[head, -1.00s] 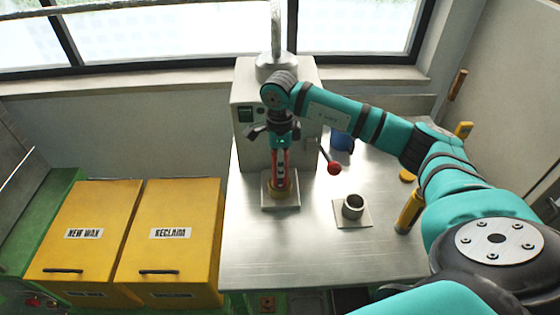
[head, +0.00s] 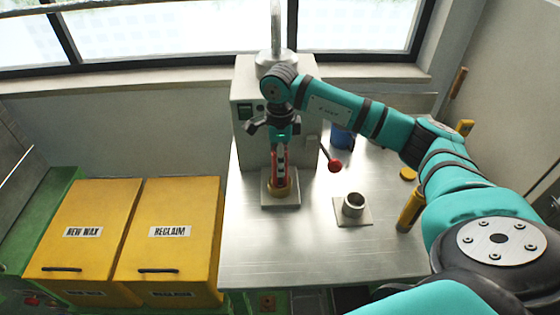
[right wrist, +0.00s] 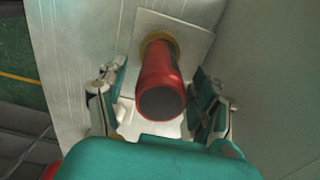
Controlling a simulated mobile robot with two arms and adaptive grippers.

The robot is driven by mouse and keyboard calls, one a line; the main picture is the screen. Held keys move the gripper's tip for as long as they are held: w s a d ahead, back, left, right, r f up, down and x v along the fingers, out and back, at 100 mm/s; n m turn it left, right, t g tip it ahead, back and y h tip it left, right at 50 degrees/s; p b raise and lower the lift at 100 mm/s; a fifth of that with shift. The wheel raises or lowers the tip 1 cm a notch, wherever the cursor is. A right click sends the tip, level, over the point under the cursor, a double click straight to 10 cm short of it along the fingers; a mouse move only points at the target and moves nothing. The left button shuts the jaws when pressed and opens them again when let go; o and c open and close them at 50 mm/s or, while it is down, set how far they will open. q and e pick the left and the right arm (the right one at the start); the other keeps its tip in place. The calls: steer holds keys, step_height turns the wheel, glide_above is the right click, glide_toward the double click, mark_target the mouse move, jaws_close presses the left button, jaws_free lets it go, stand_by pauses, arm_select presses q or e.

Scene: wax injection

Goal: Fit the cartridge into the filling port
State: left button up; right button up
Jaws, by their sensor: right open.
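The red cartridge (head: 281,177) stands upright, its lower end in a brass-coloured ring (head: 282,192) on a square pale plate (head: 281,201) in front of the machine. In the right wrist view the cartridge (right wrist: 163,75) points its dark round end at the camera, and its far end meets the ring (right wrist: 160,37). My right gripper (right wrist: 163,108) is open, its fingers on both sides of the cartridge with gaps between. In the head view my right gripper (head: 281,160) is over the cartridge and partly hides it. My left gripper is not in view.
A grey wax machine (head: 247,95) stands behind, with a red-knobbed lever (head: 334,166) at its right. A metal cup (head: 353,204) on a plate stands to the right. Yellow lidded bins (head: 172,230) are at left. The metal table front (head: 310,255) is clear.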

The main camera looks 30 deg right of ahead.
step_height(320, 180, up, 10)
steer(key=shift+r, duration=0.2)
stand_by(0.9)
